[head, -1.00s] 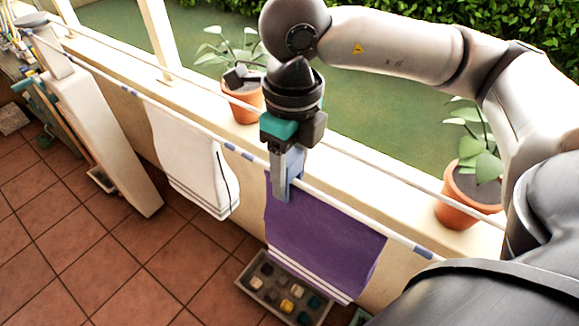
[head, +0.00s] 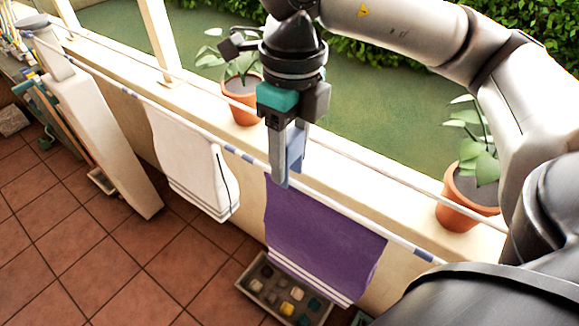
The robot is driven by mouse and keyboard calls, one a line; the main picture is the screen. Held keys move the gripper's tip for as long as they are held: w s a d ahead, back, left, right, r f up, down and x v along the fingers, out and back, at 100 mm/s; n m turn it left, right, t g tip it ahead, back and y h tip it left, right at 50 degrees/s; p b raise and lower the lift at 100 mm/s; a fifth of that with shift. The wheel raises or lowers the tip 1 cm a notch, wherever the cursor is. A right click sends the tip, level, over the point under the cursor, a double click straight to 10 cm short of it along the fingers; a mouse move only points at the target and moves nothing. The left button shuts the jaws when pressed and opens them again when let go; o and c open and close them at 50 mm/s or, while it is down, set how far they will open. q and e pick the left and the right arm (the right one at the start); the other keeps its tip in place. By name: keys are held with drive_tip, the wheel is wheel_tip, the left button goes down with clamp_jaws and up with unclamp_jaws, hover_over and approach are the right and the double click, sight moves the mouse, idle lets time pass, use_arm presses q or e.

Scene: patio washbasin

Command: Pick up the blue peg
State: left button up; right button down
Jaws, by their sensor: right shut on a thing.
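My right gripper (head: 287,178) points down at the clothes line, above the left upper corner of the purple towel (head: 325,240). It is shut on the blue peg (head: 297,148), which shows as a blue piece beside the grey finger. The finger hides part of the peg, so I cannot tell whether it still touches the line or the towel. The purple towel hangs over the line. My left gripper is not in view.
A white towel (head: 190,160) hangs on the line to the left. Potted plants (head: 240,98) (head: 468,205) stand on the ledge behind. A compartment tray (head: 262,300) with several small items lies on the tiled floor below. A white post (head: 105,140) stands at left.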

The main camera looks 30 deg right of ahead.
wheel_tip(320, 180, up, 16)
drive_tip(key=p, duration=0.2)
drive_tip(key=shift+p, duration=0.35)
drive_tip(key=shift+f, duration=0.1)
idle(0.4)
